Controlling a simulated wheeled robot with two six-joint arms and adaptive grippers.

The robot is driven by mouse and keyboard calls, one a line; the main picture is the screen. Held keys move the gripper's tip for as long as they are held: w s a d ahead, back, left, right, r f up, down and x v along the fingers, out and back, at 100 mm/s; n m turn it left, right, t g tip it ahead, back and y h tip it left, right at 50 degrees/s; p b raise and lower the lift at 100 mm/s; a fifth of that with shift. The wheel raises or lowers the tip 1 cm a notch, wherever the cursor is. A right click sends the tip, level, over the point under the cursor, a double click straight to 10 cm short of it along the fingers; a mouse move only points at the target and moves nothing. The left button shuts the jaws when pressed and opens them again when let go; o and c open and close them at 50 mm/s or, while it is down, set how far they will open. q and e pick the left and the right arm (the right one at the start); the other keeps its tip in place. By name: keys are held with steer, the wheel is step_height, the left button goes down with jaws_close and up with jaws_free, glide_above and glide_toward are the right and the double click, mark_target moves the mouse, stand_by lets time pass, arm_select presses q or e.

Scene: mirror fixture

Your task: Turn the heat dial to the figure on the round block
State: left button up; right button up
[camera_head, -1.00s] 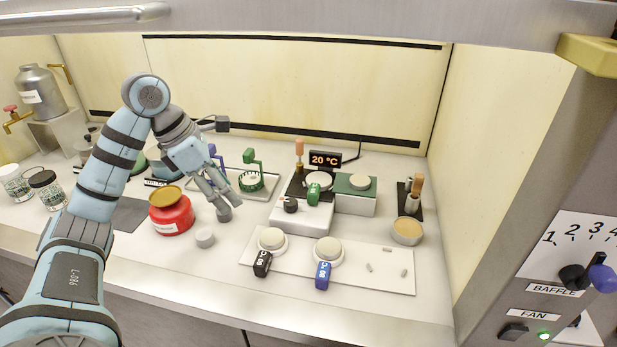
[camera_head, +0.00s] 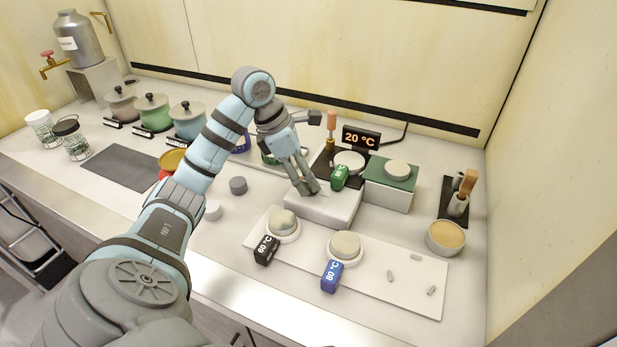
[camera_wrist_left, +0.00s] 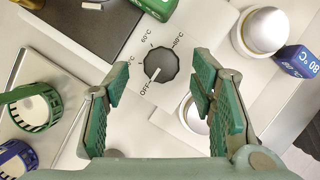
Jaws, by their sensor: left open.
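The heat dial (camera_wrist_left: 161,64) is a dark ribbed knob on the front of the white heater (camera_head: 325,208). Its white pointer line aims at OFF; 60 °C and 80 °C are printed around it. My open left gripper (camera_head: 307,187) hovers over the dial and hides it in the head view. In the wrist view, the open left jaws (camera_wrist_left: 158,95) straddle the dial's lower side, apart from it. Pale round blocks stand with a black 60 °C tag (camera_head: 266,250) and a blue 80 °C tag (camera_head: 332,277). A green tag (camera_head: 340,177) hangs at the heater plate, its figure unclear.
A display (camera_head: 361,138) behind the heater reads 20 °C. A green-topped box (camera_head: 389,186) stands right of it. A small grey cylinder (camera_head: 238,185) and a white one (camera_head: 213,209) stand left. A white board (camera_head: 418,300) carries the tagged blocks.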

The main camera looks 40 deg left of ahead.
arm_select(q)
steer(key=shift+x, duration=1)
steer(key=shift+s+r, duration=0.1)
steer(key=shift+s, duration=0.05)
steer(key=shift+c, duration=0.2)
steer(key=c, duration=1.1)
